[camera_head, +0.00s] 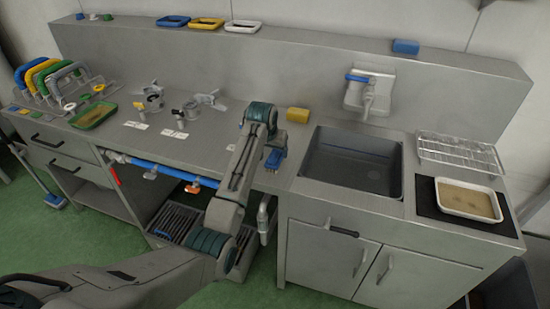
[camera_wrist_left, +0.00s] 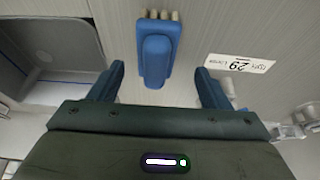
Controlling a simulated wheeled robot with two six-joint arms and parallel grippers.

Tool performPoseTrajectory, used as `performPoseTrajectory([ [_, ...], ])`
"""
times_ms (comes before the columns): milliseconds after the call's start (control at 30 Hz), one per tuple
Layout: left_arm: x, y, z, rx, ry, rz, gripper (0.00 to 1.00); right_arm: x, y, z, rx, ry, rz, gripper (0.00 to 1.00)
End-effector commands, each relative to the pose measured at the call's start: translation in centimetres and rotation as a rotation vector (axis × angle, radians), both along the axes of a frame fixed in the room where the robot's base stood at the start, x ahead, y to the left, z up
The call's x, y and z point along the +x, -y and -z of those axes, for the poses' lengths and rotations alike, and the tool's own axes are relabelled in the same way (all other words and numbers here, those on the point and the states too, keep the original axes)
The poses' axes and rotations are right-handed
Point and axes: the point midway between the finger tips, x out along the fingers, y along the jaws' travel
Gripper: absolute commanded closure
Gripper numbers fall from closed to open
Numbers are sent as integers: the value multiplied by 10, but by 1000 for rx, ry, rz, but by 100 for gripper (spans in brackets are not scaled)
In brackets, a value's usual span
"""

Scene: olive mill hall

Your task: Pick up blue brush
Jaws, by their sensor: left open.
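A blue brush (camera_wrist_left: 156,55) with pale bristles lies on the steel counter, its bristles towards the top of the left wrist view. My left gripper (camera_wrist_left: 160,85) is open, with one blue finger on each side of the brush's handle end. Clear gaps show between the brush and both fingers; the gripper is empty. In the head view my left gripper (camera_head: 277,138) is over the counter just left of the sink. The blue brush (camera_head: 272,160) shows there at the counter's front, partly hidden by the gripper. My right gripper is not in view.
The sink (camera_head: 350,162) is right of the gripper, with a yellow sponge (camera_head: 297,115) behind. Metal fittings (camera_head: 190,108) and a printed label (camera_wrist_left: 240,63) lie on the other side. A white tray (camera_head: 468,200) is far right, a green tray (camera_head: 94,115) far left.

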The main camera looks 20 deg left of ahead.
Motion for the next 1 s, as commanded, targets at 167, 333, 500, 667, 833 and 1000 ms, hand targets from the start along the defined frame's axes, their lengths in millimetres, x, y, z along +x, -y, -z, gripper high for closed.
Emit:
performPoseTrajectory([
  [167,4,2,10,0,-3,0,29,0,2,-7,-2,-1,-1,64],
  [333,14,6,29,-1,-4,0,29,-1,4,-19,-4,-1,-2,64],
  [500,21,6,47,0,-1,0,29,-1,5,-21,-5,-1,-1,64],
  [667,23,6,52,0,0,0,29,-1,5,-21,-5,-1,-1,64],
  [833,22,6,52,0,0,0,33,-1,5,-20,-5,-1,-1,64],
  [1000,23,6,52,0,0,0,66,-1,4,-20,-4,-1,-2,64],
])
